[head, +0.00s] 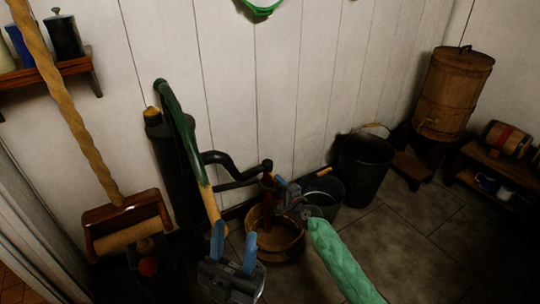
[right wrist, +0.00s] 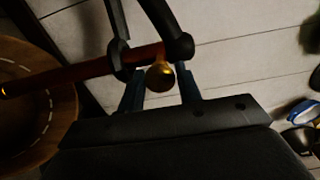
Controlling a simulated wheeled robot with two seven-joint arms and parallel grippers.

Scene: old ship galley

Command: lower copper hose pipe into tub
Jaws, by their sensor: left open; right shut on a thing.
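The copper hose pipe (head: 267,186) is a reddish-brown rod hanging from a black curved arm. In the right wrist view the pipe (right wrist: 90,69) runs left over the tub, with a brass ball (right wrist: 160,77) between my fingers. The round wooden tub (head: 288,257) stands on the floor below it; its rim (right wrist: 68,118) shows at left in the wrist view. The pipe's lower end appears over or inside the tub; I cannot tell its depth. My right gripper (head: 284,192) is shut on the pipe by the ball. My left gripper (head: 234,248) is open and empty, left of the tub.
A black pump body (head: 175,155) and green-yellow handle (head: 180,120) stand left of the tub. Dark buckets (head: 362,170) stand to its right. A barrel (head: 452,90) stands at far right. The floor at right (head: 420,235) is clear.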

